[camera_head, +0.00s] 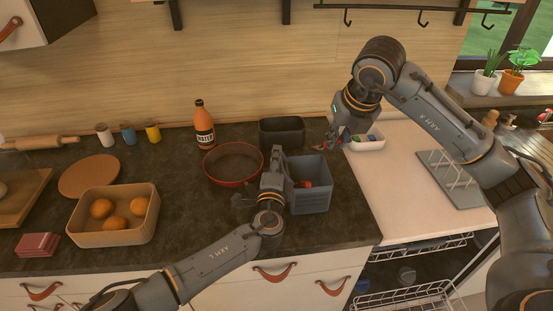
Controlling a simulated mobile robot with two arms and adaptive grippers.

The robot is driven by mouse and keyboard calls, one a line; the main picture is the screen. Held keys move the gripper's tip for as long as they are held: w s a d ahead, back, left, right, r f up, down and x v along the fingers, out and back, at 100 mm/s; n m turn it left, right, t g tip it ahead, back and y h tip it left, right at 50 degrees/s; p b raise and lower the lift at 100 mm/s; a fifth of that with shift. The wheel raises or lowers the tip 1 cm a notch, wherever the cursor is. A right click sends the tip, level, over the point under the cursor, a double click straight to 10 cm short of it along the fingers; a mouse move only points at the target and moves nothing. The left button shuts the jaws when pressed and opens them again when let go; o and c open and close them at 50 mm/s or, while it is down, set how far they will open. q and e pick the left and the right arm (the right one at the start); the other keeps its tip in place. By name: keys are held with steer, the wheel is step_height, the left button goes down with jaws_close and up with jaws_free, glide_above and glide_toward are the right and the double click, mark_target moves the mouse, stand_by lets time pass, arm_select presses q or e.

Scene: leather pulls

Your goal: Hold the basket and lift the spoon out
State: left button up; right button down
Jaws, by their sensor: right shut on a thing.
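The grey-blue basket (313,198) stands on the dark counter, right of the middle, with something red inside it. My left gripper (277,178) is at the basket's left side and covers part of that wall. Its fingertips are not clear, so I cannot tell whether it grips the wall. My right gripper (338,136) is above and behind the basket, by the white tub. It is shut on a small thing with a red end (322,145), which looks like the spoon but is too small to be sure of.
A red-rimmed pan (209,180) is left of my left gripper. A sauce bottle (204,126) and a dark bin (282,142) stand behind. The white tub (366,148) is beside my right gripper. A box of oranges (140,233) is at left. An open dishwasher rack (420,292) is below right.

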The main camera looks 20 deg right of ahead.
stand_by(0.3)
arm_select(q)
steer(key=v, duration=1.2)
